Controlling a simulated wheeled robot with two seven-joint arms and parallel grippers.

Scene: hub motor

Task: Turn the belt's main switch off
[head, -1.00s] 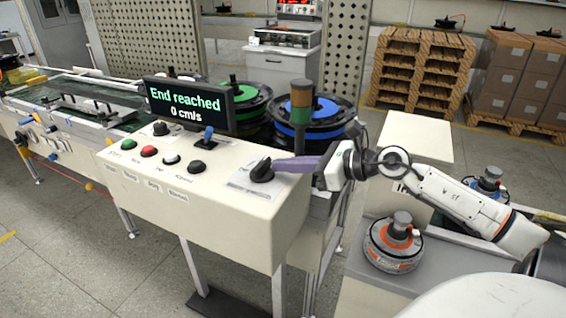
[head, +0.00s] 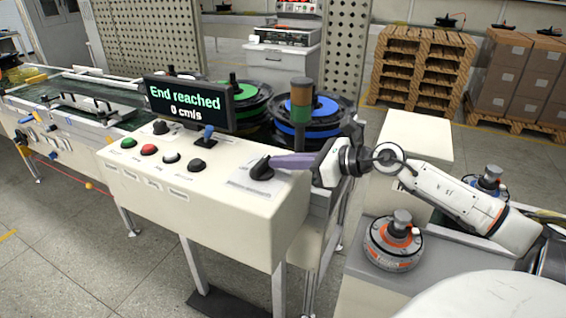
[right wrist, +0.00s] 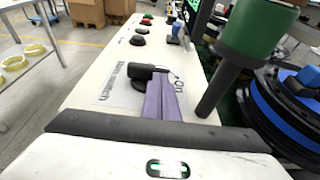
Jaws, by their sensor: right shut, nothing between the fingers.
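The main switch is a black rotary knob (head: 262,168) on a labelled plate at the right end of the cream control panel (head: 225,210). In the right wrist view the knob (right wrist: 140,76) lies beside the printed words "Main switch", with "ON" on the other side. My right gripper (head: 274,162) is shut and empty, its purple fingers reaching in from the right. The fingertips (right wrist: 158,84) are at the knob, seemingly touching its side; exact contact is hard to tell. My left gripper is not in view.
A display (head: 187,104) on the panel reads "End reached 0 cm/s". Coloured buttons (head: 149,149) and a blue-topped lever (head: 207,134) are to the left. A signal post (head: 301,102) stands close behind the fingers. A motor (head: 392,243) stands at the lower right.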

